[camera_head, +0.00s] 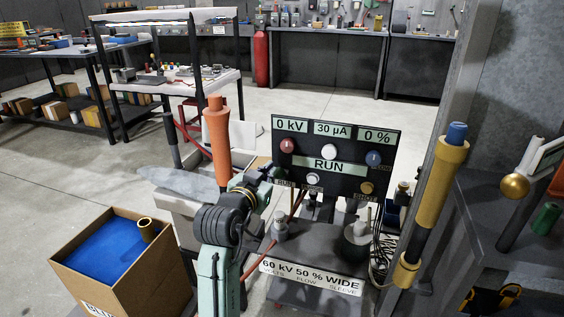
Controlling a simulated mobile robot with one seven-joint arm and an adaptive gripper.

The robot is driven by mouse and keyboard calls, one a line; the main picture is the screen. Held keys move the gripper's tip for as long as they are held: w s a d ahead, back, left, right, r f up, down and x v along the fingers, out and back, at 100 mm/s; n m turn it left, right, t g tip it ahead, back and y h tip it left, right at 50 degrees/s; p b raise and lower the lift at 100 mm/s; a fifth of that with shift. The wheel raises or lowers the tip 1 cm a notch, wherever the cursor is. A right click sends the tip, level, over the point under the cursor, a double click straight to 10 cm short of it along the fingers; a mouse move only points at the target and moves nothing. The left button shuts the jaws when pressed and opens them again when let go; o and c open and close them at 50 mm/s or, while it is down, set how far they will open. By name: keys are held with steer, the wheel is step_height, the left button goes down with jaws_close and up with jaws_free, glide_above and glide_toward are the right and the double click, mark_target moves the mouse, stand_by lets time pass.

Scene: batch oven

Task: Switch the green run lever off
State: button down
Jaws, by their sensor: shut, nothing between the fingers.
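I cannot pick out a green run lever for certain. My gripper (266,173) is at the end of my teal and black arm, left of the panel. It is small and partly hidden behind my arm; it looks shut and holds nothing visible.
An orange cone-shaped piece (217,140) stands left of my gripper. A cardboard box (150,285) with a blue top is at lower left. A gold and dark post (437,195) with a blue tip and a gold ball (514,186) are at right. Open floor lies behind.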

mark_target(282, 174)
steer(key=shift+s+a+f+m+g+h, duration=0.15)
steer(key=shift+f+m+g+h, duration=0.15)
steer(key=shift+h, duration=0.1)
steer(key=p+x, duration=0.2)
steer(key=x, duration=0.8)
steer(key=shift+p, duration=0.4)
steer(key=shift+s+f+b, duration=0.15)
steer(key=shift+f+b, duration=0.15)
steer(key=shift+b, duration=0.8)
steer(key=shift+s+a+t+b, duration=0.1)
steer(key=shift+t+b, duration=0.3)
